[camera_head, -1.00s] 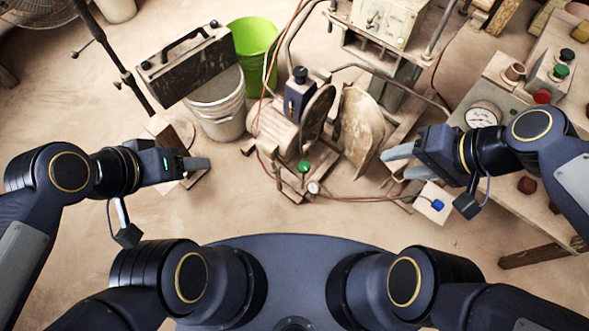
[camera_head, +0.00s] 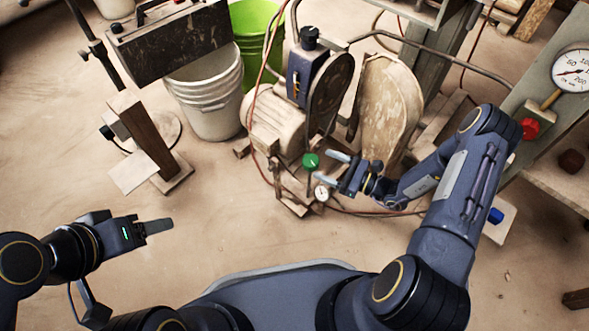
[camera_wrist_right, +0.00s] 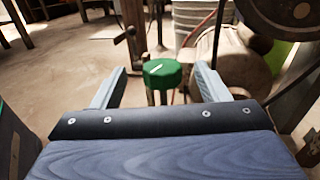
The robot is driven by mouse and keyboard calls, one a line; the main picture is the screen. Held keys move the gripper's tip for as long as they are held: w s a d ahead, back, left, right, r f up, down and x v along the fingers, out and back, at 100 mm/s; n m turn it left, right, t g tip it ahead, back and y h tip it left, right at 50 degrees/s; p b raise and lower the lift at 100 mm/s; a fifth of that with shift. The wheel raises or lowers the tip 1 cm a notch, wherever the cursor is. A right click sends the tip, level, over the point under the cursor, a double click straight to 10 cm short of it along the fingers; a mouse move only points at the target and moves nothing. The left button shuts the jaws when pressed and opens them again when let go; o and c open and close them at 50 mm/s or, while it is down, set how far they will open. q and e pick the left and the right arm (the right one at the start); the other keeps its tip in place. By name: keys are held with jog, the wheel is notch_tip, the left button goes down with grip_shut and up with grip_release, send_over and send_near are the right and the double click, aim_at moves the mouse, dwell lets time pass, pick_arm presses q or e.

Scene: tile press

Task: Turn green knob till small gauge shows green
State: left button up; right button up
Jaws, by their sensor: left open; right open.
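The green knob (camera_head: 311,161) stands on a low pipe fitting beside the motor in the head view. The small gauge (camera_head: 322,193) with a pale face is just below it; its reading is too small to tell. My right gripper (camera_head: 331,167) is open, with its fingertips close to the knob. In the right wrist view the green knob (camera_wrist_right: 162,73), with a white line on its top, shows between the two spread fingers of my right gripper (camera_wrist_right: 156,80), with gaps on both sides. My left gripper (camera_head: 158,226) is open and empty over bare floor at the left.
A red hose (camera_head: 375,213) runs along the floor by the gauge. White buckets (camera_head: 212,100) and a wooden post (camera_head: 147,135) are at left. The front floor is clear.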

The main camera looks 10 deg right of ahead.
aim_at(305, 157)
notch_tip(305, 157, down, 2)
jog(key=shift+w+a+m, duration=0.1)
jog(key=shift+w+m, duration=0.05)
jog(key=shift+m, duration=0.15)
jog(key=shift+w+a, duration=0.2)
jog(key=shift+a, duration=0.05)
jog(key=b+x, duration=0.2)
jog(key=x, duration=0.4)
jog(key=shift+b, duration=0.3)
jog(key=shift+w+a+r, duration=0.1)
jog(key=shift+w+a, duration=0.3)
jog(key=shift+a, duration=0.05)
jog(key=shift+t, duration=0.3)
jog(key=c, duration=1)
